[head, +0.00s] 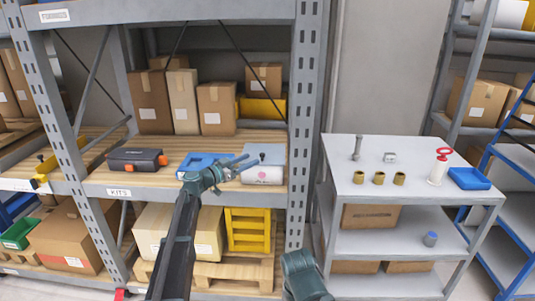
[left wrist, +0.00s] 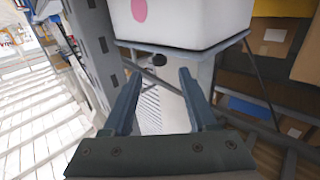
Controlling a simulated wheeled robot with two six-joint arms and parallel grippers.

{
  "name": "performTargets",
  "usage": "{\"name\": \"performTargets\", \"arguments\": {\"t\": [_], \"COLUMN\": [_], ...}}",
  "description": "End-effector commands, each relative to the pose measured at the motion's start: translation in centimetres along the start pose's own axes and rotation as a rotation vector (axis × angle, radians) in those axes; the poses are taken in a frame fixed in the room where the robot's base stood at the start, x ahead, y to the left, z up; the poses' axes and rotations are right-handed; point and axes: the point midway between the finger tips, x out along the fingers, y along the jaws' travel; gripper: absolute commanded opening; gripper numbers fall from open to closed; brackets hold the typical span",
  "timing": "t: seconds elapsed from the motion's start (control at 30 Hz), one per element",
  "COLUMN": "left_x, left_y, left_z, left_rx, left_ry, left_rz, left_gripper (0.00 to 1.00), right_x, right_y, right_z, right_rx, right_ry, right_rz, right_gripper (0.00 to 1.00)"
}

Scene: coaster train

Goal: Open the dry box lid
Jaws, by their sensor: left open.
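The dry box (head: 263,175) is a white box with a pink mark on its front, near the right end of the middle shelf. A pale blue-grey lid (head: 272,150) with a small dark knob (head: 262,155) lies over its top and looks closed. My left gripper (head: 251,159) is open and empty, its fingers pointing right at the lid's left part, near the knob. In the left wrist view, the white box (left wrist: 190,20) is at the top, and the knob (left wrist: 159,59) shows between and beyond the two fingers (left wrist: 160,85).
A blue tray (head: 195,160) lies left of the dry box, partly behind my left wrist. A dark case (head: 137,160) with orange latches is further left. The shelf's grey upright (head: 305,100) stands close to the box's right. Cardboard boxes (head: 216,110) stand behind.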

Motion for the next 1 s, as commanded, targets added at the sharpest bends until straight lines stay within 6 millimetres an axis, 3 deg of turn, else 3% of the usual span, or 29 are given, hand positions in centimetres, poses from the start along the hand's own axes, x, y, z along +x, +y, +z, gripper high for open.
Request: {"name": "performTargets", "arguments": {"t": [0.2,0.43,0.67,1.0], "left_x": [4.9,8.4,10.0,10.2], "left_y": [-0.1,-0.1,0.0,0.1], "left_z": [0.0,0.0,0.0,0.0], "left_rx": [0.0,-0.001,-0.001,-0.001], "left_ry": [-0.001,-0.001,-0.001,-0.001], "left_rz": [0.003,0.002,0.001,0.001], "left_gripper": [0.59,0.59,0.59,0.57], "right_x": [0.0,0.0,0.0,0.0], "right_y": [0.0,0.0,0.0,0.0], "right_z": [0.0,0.0,0.0,0.0], "right_rx": [0.0,0.0,0.0,0.0], "right_ry": [0.0,0.0,0.0,0.0], "right_rz": [0.0,0.0,0.0,0.0], "right_gripper": [0.5,0.5,0.5,0.5]}}
